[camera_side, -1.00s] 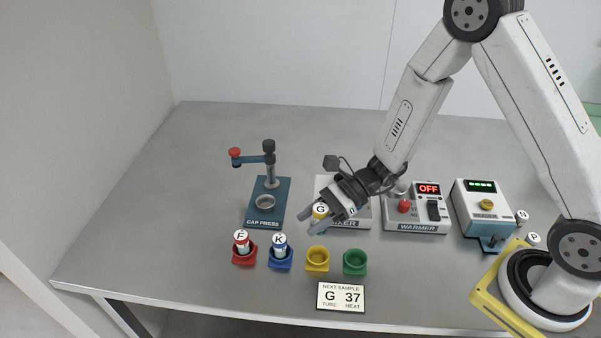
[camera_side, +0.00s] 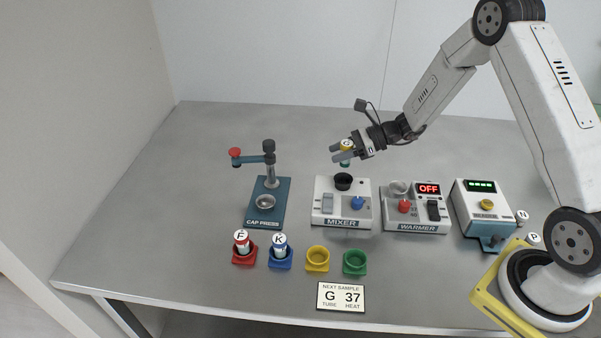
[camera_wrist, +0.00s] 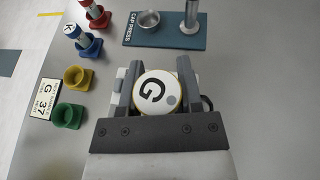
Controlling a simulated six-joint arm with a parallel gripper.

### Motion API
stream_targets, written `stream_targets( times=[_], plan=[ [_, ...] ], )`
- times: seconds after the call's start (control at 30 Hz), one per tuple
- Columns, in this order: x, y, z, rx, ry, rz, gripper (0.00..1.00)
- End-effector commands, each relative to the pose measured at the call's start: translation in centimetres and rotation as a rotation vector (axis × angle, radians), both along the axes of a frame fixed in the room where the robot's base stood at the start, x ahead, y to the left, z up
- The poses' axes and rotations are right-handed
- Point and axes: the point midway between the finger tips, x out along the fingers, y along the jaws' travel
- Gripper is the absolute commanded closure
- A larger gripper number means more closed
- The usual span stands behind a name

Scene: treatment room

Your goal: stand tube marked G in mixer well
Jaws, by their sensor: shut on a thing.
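My gripper (camera_side: 345,154) is shut on the tube marked G (camera_wrist: 155,92), which has a white top and a yellow band. In the side view the tube (camera_side: 347,146) is upright in the air above the mixer (camera_side: 327,215). The mixer's black well (camera_side: 343,182) appears just below the tube, with a gap between them. In the wrist view the tube and my gripper hide most of the mixer.
Tube F (camera_side: 242,243) stands in a red holder and tube K (camera_side: 280,245) in a blue one. The yellow holder (camera_side: 317,259) and green holder (camera_side: 355,262) are empty. The cap press (camera_side: 265,215) is left of the mixer; the warmer (camera_side: 415,226), reading OFF, is right.

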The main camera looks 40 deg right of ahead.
Motion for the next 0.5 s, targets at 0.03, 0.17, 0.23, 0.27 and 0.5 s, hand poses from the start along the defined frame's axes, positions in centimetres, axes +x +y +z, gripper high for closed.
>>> stream_targets(
  times=[0.03, 0.17, 0.23, 0.27, 0.5],
  plan=[
    [0.07, -0.21, 0.01, 0.0, 0.0, -0.003, 1.0],
    [0.09, -0.27, 0.0, 0.0, -0.001, -0.004, 1.0],
    [0.08, -0.25, -0.05, 0.0, 0.0, -0.004, 1.0],
    [0.09, -0.25, -0.1, 0.0, 0.0, -0.004, 1.0],
    [0.08, -0.21, -0.92, 0.001, 0.001, -0.004, 1.0]
  ],
)
